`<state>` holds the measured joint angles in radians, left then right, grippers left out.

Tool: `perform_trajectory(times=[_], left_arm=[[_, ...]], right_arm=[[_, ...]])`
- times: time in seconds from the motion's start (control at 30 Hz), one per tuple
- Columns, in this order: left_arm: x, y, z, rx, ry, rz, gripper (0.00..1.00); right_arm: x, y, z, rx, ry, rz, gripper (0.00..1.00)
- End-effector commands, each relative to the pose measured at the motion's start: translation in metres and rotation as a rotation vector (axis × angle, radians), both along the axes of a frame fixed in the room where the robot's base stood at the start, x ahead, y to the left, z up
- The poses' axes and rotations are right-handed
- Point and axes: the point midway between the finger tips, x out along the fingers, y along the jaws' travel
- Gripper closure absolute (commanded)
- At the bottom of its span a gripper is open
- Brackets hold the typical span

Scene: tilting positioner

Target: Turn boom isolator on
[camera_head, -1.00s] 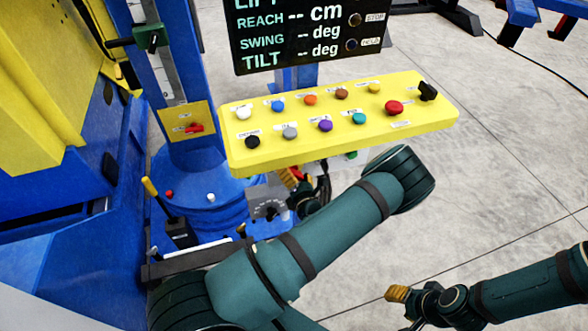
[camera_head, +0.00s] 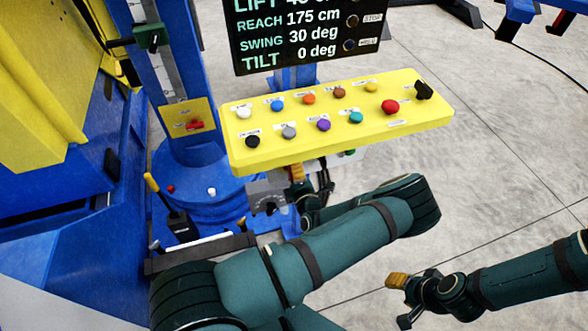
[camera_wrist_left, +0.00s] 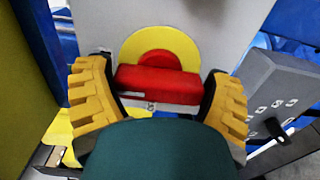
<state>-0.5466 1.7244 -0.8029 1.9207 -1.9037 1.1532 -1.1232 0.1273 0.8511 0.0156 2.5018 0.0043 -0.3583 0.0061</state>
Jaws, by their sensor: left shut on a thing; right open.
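In the left wrist view, a red isolator handle (camera_wrist_left: 158,84) sits on a yellow disc (camera_wrist_left: 160,46) on a pale panel. The handle lies crosswise in that picture. My left gripper (camera_wrist_left: 158,90) is shut on it, one yellow-padded finger at each end. In the head view my left gripper (camera_head: 297,174) is just under the front edge of the yellow console; the handle there is hidden. The display (camera_head: 305,35) is lit with reach 175 cm, swing 30 deg, tilt 0 deg. My right gripper (camera_head: 404,299) is open and empty over the floor.
The yellow console (camera_head: 300,155) carries several coloured buttons and a black switch (camera_head: 424,90). Another red handle (camera_head: 195,124) is on a yellow plate on the blue column. A yellow-topped lever (camera_head: 152,186) stands at left.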

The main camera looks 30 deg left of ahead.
Motion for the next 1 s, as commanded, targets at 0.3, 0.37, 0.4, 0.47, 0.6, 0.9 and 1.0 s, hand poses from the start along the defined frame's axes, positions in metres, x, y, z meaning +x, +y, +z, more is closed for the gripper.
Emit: perform_trajectory(times=[0.3, 0.37, 0.4, 0.47, 0.6, 0.9, 1.0], left_arm=[[-0.0007, 0.0005, -0.0007, 0.025, 0.031, 0.002, 0.53], [-0.0008, 0.0006, -0.0007, 0.026, 0.032, 0.002, 0.53], [-0.0007, 0.0005, -0.0007, 0.026, 0.032, 0.002, 0.53], [-0.0007, 0.0005, -0.0007, 0.026, 0.032, 0.001, 0.53], [-0.0007, 0.0005, -0.0007, 0.025, 0.031, 0.001, 0.53], [-0.0004, 0.0002, -0.0004, 0.025, 0.029, 0.001, 0.0], [-0.002, -0.0022, -0.0004, 0.024, 0.03, 0.0, 0.0]], right_arm=[[0.0005, -0.0001, 0.0009, 0.0, -0.001, 0.0, 0.53], [0.0005, -0.0001, 0.0009, 0.0, -0.001, 0.0, 0.53], [0.0005, -0.0001, 0.0009, 0.0, -0.001, 0.0, 0.53], [0.0005, -0.0001, 0.0008, 0.0, -0.001, 0.0, 0.53], [0.0005, -0.0001, 0.0009, 0.0, -0.001, 0.0, 0.53], [0.0004, -0.0001, 0.0009, 0.0, -0.001, 0.0, 0.53], [0.0005, 0.0, 0.0009, 0.0, -0.001, 0.0, 0.53]])
